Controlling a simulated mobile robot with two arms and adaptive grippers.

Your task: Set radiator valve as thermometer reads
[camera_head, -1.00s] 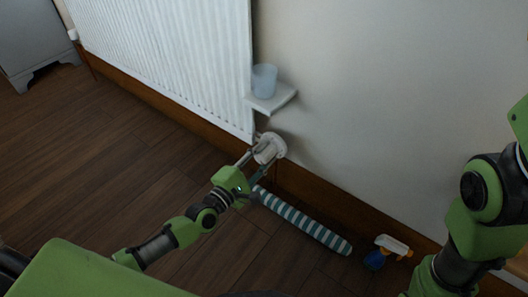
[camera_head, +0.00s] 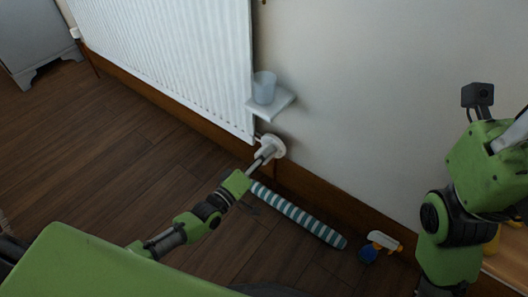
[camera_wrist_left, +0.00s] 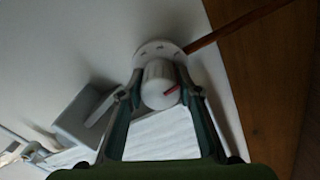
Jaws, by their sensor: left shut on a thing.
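The white radiator valve (camera_head: 272,147) sits low on the wall by the radiator's lower right corner. My left gripper (camera_head: 264,157) is shut on its knob. In the left wrist view the white ribbed knob (camera_wrist_left: 158,82) with a red mark stands between the two fingers (camera_wrist_left: 160,98), in front of a round white collar with dark marks. I cannot read which mark the red line meets. No thermometer can be made out. My right arm is at the right edge of the head view, with its green wrist part (camera_head: 482,150) raised; its fingertips are not clearly visible.
The white radiator (camera_head: 165,60) fills the wall at left. A small shelf (camera_head: 283,104) with a translucent cup (camera_head: 264,87) juts out above the valve. Floor at left is clear.

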